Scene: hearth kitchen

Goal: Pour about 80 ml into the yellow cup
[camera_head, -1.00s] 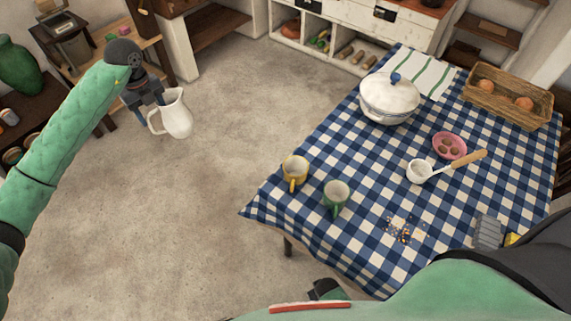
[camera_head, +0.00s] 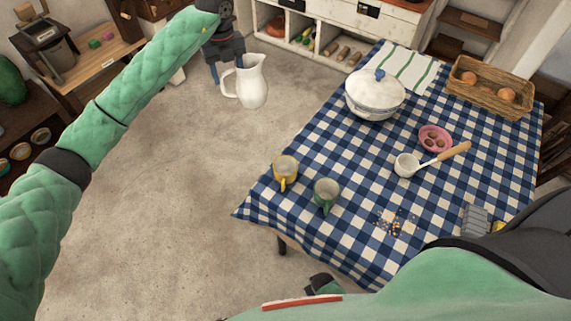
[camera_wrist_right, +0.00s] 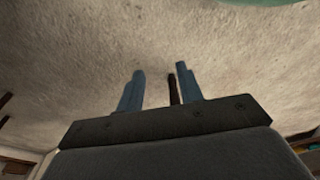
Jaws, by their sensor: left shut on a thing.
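A white pitcher (camera_head: 252,84) hangs upright over the floor, left of the table's far end, with its handle to the left. My left gripper (camera_head: 222,88) is shut on the pitcher at its handle side. The yellow cup (camera_head: 286,169) stands upright on the near left edge of the checked table, apart from the pitcher and nearer to me. Its contents cannot be made out. In the right wrist view my right gripper (camera_wrist_right: 157,88) is open and empty, with its two blue fingers apart over the floor.
A green cup (camera_head: 326,194) stands close right of the yellow cup on the checked tablecloth (camera_head: 345,225). Behind are a lidded white tureen (camera_head: 372,98), a ladle (camera_head: 407,165), a pink dish (camera_head: 434,134) and a basket (camera_head: 475,95). Crumbs lie near the front. The floor left of the table is clear.

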